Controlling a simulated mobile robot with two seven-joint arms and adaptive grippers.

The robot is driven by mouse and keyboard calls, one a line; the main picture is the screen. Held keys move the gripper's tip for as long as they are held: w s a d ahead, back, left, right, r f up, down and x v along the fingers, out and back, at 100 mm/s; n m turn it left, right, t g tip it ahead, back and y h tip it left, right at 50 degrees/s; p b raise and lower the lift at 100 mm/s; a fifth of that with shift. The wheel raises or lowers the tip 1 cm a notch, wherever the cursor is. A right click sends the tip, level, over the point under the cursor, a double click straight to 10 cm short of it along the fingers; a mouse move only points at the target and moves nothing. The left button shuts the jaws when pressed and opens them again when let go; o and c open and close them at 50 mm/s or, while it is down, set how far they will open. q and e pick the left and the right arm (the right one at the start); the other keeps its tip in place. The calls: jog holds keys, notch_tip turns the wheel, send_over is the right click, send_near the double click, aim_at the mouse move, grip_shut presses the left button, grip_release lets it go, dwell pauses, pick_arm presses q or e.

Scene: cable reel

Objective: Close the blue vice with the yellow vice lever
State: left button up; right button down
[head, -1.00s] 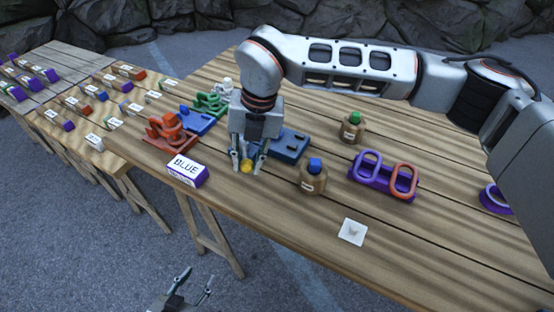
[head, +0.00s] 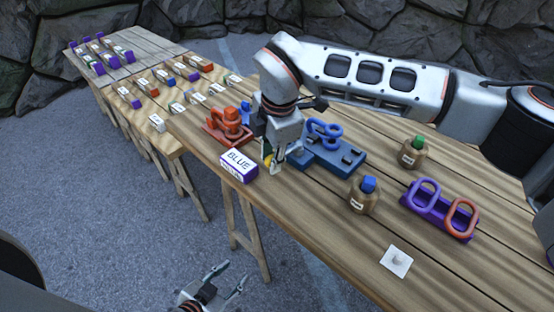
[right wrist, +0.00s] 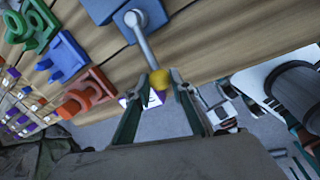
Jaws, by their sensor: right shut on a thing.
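The blue vice (head: 335,158) sits on the wooden table, right of my right gripper in the head view. My right gripper (head: 271,167) is at the table's near edge, shut on the yellow vice lever. In the right wrist view, the lever's metal rod (right wrist: 145,45) runs from the blue vice (right wrist: 145,10) to a yellow knob (right wrist: 158,80) between my right gripper's fingertips (right wrist: 165,80). The gripper hides most of the lever in the head view. My left gripper (head: 222,282) is open and empty, low beside the table.
A box labelled BLUE (head: 238,165) stands close left of my right gripper. An orange vice (head: 228,125) is behind it.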

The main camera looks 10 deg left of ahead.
jog(key=shift+w+a+r+m, duration=0.15)
jog(key=shift+w+a+m, duration=0.1)
jog(key=shift+w+m, duration=0.05)
dwell(0.4)
jog(key=c, duration=1.8)
grip_release()
jog(key=shift+o, duration=0.2)
notch_tip(320, 180, up, 12)
jog(key=s+d, duration=0.1)
jog(key=s, duration=0.1)
jog(key=shift+d, duration=0.25)
jog(key=shift+f, duration=0.2)
